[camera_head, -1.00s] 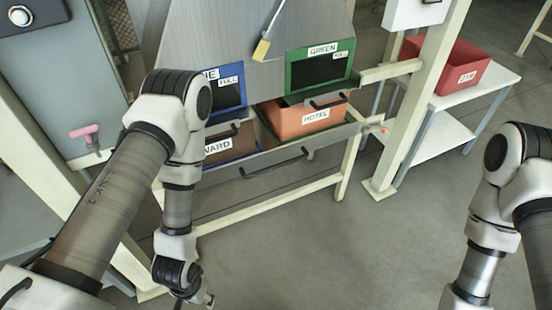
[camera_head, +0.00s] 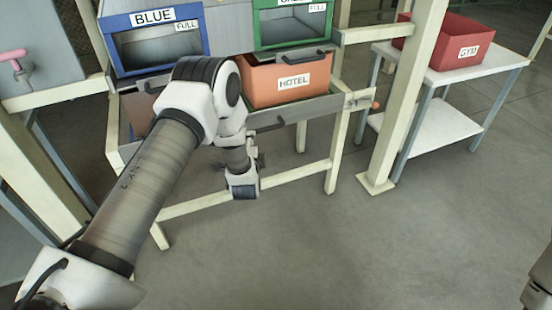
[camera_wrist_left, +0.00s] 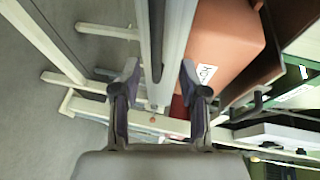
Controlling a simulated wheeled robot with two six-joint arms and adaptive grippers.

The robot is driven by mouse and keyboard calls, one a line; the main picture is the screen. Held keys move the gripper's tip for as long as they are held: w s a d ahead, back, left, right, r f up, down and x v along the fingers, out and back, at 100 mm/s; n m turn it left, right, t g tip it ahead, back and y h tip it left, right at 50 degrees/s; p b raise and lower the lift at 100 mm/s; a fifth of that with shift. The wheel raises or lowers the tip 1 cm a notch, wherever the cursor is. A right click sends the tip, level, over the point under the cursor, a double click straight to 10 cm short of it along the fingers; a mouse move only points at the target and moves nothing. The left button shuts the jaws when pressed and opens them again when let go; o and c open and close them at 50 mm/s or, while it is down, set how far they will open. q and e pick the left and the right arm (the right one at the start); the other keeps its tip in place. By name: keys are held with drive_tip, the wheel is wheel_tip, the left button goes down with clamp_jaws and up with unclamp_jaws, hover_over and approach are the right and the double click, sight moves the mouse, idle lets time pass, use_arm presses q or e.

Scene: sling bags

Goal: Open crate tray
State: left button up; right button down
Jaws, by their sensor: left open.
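The crate tray (camera_head: 318,108) is a grey metal tray low in the cream frame, with a dark handle (camera_head: 268,127) along its front. An orange crate labelled HOTEL (camera_head: 290,82) sits on it; a brown crate at its left is mostly hidden by my left arm. My left gripper (camera_head: 256,158) is at the tray's front, pointing towards it. In the left wrist view my left gripper (camera_wrist_left: 160,70) is open, its fingers on either side of a dark bar, which looks like the handle (camera_wrist_left: 156,40). Whether they touch it is unclear. My right gripper is out of view.
Above the tray are a BLUE bin (camera_head: 155,42) and a green-framed bin (camera_head: 290,25), both marked FULL. At right, a red GYM crate (camera_head: 455,45) stands on a white shelf table (camera_head: 490,62) behind a cream post (camera_head: 405,110). The floor in front is clear.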

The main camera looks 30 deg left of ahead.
use_arm(q)
drive_tip(key=x, duration=0.2)
drive_tip(key=b+x, duration=0.1)
drive_tip(key=x, duration=0.4)
drive_tip(key=shift+s+a+f+b, duration=0.1)
drive_tip(key=shift+a+f+b, duration=0.15)
drive_tip(key=shift+f+b, duration=0.15)
drive_tip(key=shift+w+a, duration=0.2)
drive_tip(key=shift+w, duration=0.25)
clamp_jaws()
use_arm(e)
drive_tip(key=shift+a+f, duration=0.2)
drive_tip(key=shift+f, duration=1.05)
